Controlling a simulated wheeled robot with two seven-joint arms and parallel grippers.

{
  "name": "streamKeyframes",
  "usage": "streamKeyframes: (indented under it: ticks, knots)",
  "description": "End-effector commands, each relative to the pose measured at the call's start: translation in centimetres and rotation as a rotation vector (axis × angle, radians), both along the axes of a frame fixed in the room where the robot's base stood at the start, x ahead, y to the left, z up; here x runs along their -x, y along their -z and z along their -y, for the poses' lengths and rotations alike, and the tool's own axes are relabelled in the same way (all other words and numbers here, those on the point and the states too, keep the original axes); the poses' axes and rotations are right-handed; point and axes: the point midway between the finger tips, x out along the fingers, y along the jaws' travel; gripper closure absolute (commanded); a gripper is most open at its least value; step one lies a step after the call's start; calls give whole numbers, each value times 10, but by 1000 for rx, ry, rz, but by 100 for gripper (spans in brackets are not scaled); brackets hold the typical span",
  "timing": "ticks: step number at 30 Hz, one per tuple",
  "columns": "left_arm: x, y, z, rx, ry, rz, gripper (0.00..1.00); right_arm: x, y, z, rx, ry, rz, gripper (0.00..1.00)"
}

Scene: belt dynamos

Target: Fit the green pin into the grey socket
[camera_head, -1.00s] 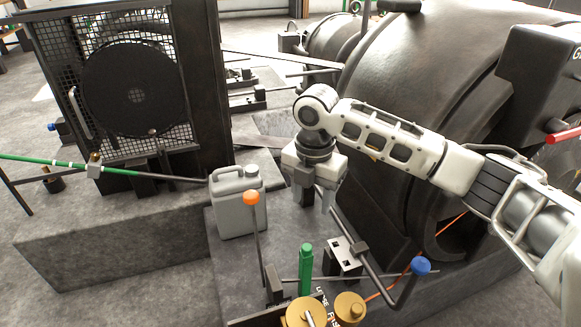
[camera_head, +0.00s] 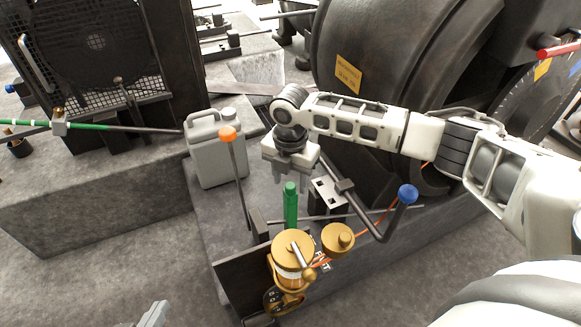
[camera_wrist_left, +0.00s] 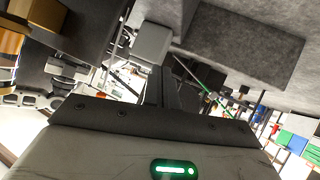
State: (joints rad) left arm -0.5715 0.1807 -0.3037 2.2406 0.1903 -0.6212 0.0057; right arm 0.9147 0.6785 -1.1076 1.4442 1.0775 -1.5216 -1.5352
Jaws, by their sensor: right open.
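The green pin (camera_head: 290,205) stands upright on the stone plinth, behind the brass fittings. A grey block with dark square holes (camera_head: 328,192), which looks like the socket, sits just right of it. My right gripper (camera_head: 291,176) points down, open and empty, with its fingertips near the top of the pin. The height gap between them is hard to judge. Part of my left gripper (camera_head: 148,315) shows at the bottom edge, well left of the pin. In the left wrist view its dark fingers (camera_wrist_left: 166,90) hold nothing I can make out, and their opening is unclear.
A grey jerrycan (camera_head: 214,150) stands left of my right gripper. An orange-knobbed lever (camera_head: 228,134) and a blue-knobbed lever (camera_head: 408,194) flank the pin. Brass fittings (camera_head: 293,249) stand in front. The large dark dynamo (camera_head: 400,70) fills the back right.

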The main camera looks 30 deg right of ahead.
Motion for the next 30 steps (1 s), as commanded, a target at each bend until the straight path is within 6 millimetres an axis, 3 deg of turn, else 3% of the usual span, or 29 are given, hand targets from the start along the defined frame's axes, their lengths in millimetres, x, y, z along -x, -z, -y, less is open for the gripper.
streamKeyframes:
  ticks: [4,13,14,19,30]
  knots:
    - [0,-4,1,8,2,25,100,0,11,0,1,-1,-1,51]
    - [0,-7,0,4,8,32,100,0,13,0,1,-1,-1,51]
    - [0,-7,0,4,8,32,100,0,13,0,1,-1,-1,54]
    - [0,-6,0,3,8,30,100,0,12,0,1,-1,-1,100]
    - [0,-17,1,7,4,29,100,0,3,0,1,-1,-1,100]
